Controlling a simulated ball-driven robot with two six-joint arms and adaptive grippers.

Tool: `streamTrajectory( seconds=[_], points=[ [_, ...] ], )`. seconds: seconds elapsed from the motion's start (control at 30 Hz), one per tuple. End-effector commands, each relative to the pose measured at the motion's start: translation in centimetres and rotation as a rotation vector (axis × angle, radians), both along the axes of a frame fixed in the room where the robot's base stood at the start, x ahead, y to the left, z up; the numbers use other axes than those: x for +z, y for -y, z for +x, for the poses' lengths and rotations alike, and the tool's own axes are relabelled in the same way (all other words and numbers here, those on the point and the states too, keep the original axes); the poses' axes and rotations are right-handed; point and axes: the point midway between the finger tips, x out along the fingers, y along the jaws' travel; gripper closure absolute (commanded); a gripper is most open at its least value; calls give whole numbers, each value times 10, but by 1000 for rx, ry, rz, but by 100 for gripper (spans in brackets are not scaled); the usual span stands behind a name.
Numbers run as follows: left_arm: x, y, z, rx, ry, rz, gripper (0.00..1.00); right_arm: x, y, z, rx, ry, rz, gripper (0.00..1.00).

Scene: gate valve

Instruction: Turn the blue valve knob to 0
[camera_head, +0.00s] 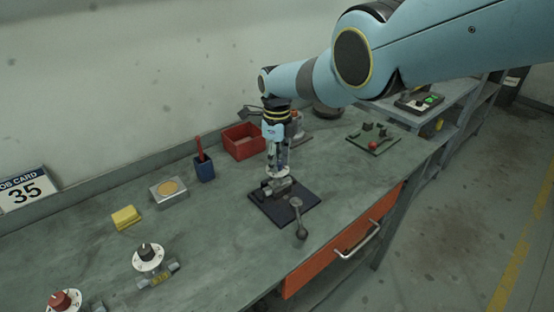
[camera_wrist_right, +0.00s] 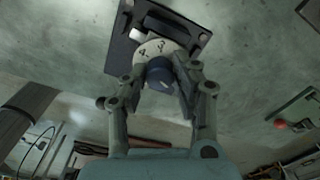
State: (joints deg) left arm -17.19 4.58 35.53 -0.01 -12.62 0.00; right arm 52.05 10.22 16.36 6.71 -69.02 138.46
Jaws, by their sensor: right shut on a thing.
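The blue valve knob (camera_wrist_right: 160,74) shows in the right wrist view as a dark blue round cap with a light mark on it. It sits on a white dial (camera_wrist_right: 147,49) whose figures 3 and 4 can be read; the other figures are hidden. In the head view the dial (camera_head: 279,173) stands above a black base plate (camera_head: 304,203), and the knob is largely hidden by my gripper. My right gripper (camera_head: 278,163) comes down on it from above. Its two fingers (camera_wrist_right: 163,80) are shut on the knob, one at each side. My left gripper is not in view.
A black knob on a white dial (camera_head: 148,255) and a red knob (camera_head: 62,299) stand at front left. A red bin (camera_head: 243,141) and blue cup (camera_head: 204,169) are behind. An orange drawer (camera_head: 341,240) is below.

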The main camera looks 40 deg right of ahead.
Motion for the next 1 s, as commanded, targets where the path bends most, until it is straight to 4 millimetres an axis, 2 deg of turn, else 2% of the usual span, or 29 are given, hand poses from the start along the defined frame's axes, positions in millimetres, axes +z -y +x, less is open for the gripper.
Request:
streamTrajectory(
  seconds=[1.0],
  points=[
    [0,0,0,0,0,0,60,0,0,0,-108,-1,0,100]
  ],
)
